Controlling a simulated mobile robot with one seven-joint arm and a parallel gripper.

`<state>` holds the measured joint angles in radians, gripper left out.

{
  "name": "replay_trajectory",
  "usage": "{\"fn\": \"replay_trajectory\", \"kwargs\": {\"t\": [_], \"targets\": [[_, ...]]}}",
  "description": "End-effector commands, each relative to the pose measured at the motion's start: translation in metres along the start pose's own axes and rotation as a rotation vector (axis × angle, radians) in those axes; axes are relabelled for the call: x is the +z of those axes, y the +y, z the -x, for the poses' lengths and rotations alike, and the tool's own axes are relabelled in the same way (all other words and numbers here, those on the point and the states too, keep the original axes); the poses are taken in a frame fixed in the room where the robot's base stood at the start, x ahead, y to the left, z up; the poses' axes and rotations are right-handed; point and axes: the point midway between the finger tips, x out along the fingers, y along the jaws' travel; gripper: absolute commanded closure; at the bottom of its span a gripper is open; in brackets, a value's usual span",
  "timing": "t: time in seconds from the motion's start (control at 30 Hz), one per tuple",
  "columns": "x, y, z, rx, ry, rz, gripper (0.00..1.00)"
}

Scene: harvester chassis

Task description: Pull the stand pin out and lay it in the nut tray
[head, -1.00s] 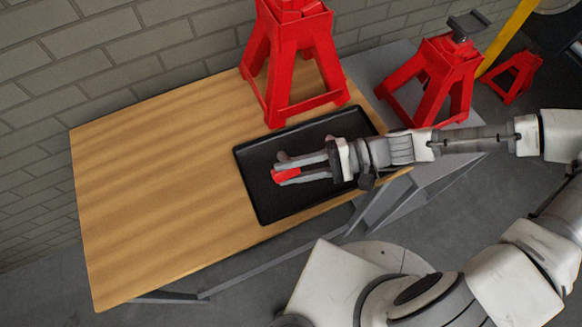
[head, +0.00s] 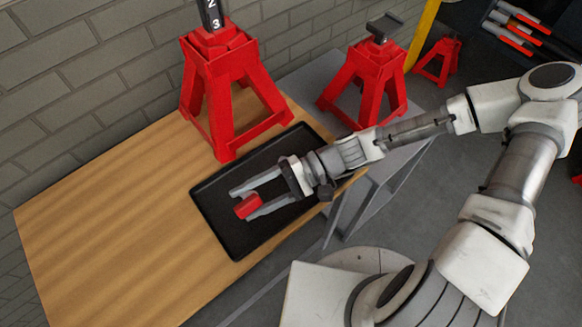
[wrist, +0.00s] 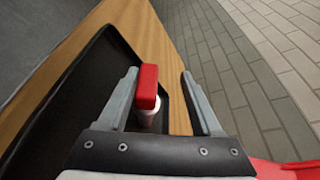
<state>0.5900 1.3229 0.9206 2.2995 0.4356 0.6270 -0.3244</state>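The stand pin has a red handle (head: 247,206) and a pale grey shaft that shows in the wrist view (wrist: 148,116). It is at the black nut tray (head: 214,212), toward the tray's left part in the head view. I cannot tell whether it rests fully on the tray floor. My gripper (head: 241,204) is low over the tray with its fingers spread on either side of the pin. In the wrist view the handle is close to the left finger, and a clear gap separates it from the right finger (wrist: 196,100).
The tray sits on a wooden-topped bench (head: 120,230), whose left part is clear. A tall red jack stand (head: 222,75) stands just behind the tray. A second red stand (head: 365,85) is to the right, and a smaller one (head: 437,62) is farther back. A brick wall runs behind.

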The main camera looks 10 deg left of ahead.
Motion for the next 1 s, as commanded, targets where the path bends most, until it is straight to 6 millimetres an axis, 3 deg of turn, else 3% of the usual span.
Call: {"fn": "replay_trajectory", "kwargs": {"t": [0.2,0.6,0.8,1.0], "targets": [[0.023,-0.035,0.010,0.002,0.001,0.003,0.35],[0.053,-0.050,0.101,0.001,0.006,0.000,0.35],[0.062,-0.055,0.125,0.000,0.001,0.001,0.35],[0.065,-0.056,0.132,0.000,-0.001,0.000,0.35]]}}
